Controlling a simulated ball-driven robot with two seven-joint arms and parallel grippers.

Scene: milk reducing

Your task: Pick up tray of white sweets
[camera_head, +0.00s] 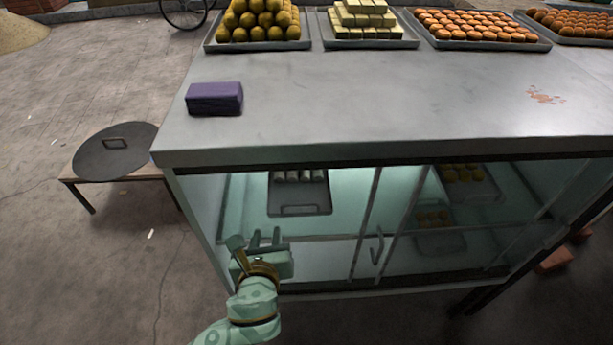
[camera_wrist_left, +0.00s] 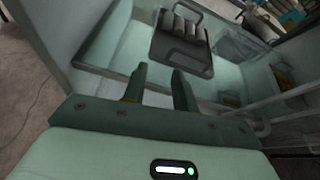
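The tray of white sweets (camera_head: 300,209) sits inside the lit glass display case, at its left end. Several white roll-shaped sweets (camera_head: 299,176) lie at its back, and a handle shows at its front. My left gripper (camera_head: 265,238) is in front of the case, before the tray's near edge and apart from it. Its two fingers are spread with nothing between them. In the left wrist view the open fingers (camera_wrist_left: 158,85) point toward the tray (camera_wrist_left: 182,55), which lies beyond the tips. My right gripper is in neither view.
The case's frame (camera_head: 366,225) and door handle (camera_head: 377,247) stand right of the tray. Other trays of yellow sweets (camera_head: 462,173) are deeper right. The counter top (camera_head: 350,100) above holds a purple box (camera_head: 214,98) and several sweet trays. A low table with a round lid (camera_head: 115,150) stands left.

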